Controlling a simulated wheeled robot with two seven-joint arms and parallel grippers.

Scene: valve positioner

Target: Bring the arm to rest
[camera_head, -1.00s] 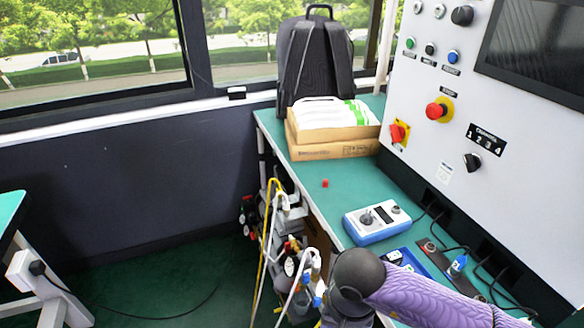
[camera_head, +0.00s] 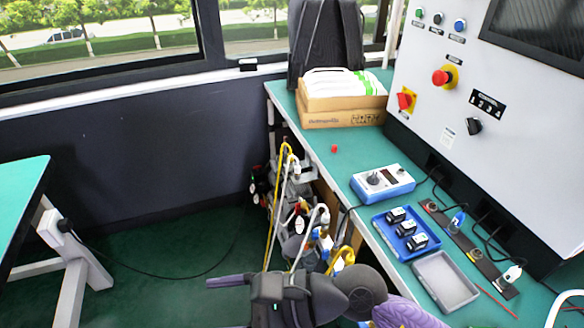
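My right arm (camera_head: 400,312), with a purple sleeve, comes in at the bottom edge. Its dark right gripper (camera_head: 217,304) points left, over the floor in front of the bench. Its two fingers are spread apart with nothing between them; the lower one is partly cut off by the frame edge. My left gripper is not in view.
The green bench (camera_head: 318,152) holds a blue-and-white meter (camera_head: 383,184), a blue tray (camera_head: 383,225) with several small modules and an empty grey tray (camera_head: 445,281). Hoses (camera_head: 282,200) hang beside the bench, close behind the gripper. Open floor (camera_head: 170,270) lies to the left.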

